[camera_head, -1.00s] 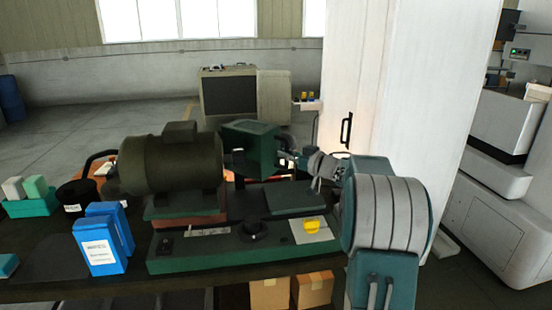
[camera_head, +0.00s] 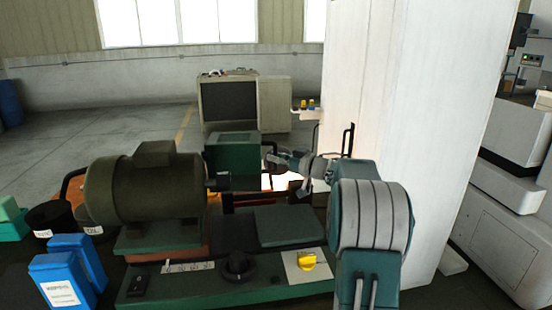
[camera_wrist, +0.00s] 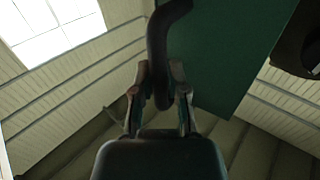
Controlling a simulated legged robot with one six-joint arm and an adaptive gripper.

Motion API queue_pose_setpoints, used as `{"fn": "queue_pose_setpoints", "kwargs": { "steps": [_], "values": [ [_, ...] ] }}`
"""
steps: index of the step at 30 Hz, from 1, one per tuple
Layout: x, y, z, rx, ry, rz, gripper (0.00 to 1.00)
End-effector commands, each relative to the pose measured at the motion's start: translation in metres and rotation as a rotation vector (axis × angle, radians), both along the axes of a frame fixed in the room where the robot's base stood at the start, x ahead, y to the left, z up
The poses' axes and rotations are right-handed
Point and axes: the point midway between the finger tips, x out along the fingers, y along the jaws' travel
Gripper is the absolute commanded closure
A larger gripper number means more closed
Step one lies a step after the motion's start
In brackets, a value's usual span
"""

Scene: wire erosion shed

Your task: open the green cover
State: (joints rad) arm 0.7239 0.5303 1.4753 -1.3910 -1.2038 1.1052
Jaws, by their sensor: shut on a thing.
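The green cover (camera_head: 234,159) is a box-like panel just right of the motor, raised at the back of the green machine base. Its black bent handle (camera_wrist: 161,45) shows in the wrist view, with the cover's flat green face (camera_wrist: 228,45) above and behind it. My gripper (camera_wrist: 160,92) is shut on the handle, one finger on each side. In the head view my gripper (camera_head: 276,160) is at the cover's right side, small and partly blurred into the handle. How the cover is hinged is hidden.
A large dark motor (camera_head: 146,187) stands left of the cover. The machine base (camera_head: 205,287) carries a black knob (camera_head: 239,266) and a yellow knob (camera_head: 307,261). Blue boxes (camera_head: 66,280) stand at left. A white cabinet or pillar (camera_head: 410,100) rises close to the right of my arm.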

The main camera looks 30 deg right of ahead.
Motion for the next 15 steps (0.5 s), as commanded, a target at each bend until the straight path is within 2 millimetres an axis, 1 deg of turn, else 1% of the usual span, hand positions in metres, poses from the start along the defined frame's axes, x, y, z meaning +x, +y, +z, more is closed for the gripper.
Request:
{"fn": "queue_pose_setpoints", "kwargs": {
  "steps": [14, 15],
  "values": [
    [0.0003, -0.0001, 0.0016, 0.0, -0.003, -0.002, 1.0],
    [0.0004, -0.0001, 0.0016, 0.0, -0.003, -0.001, 0.73]
  ]
}}
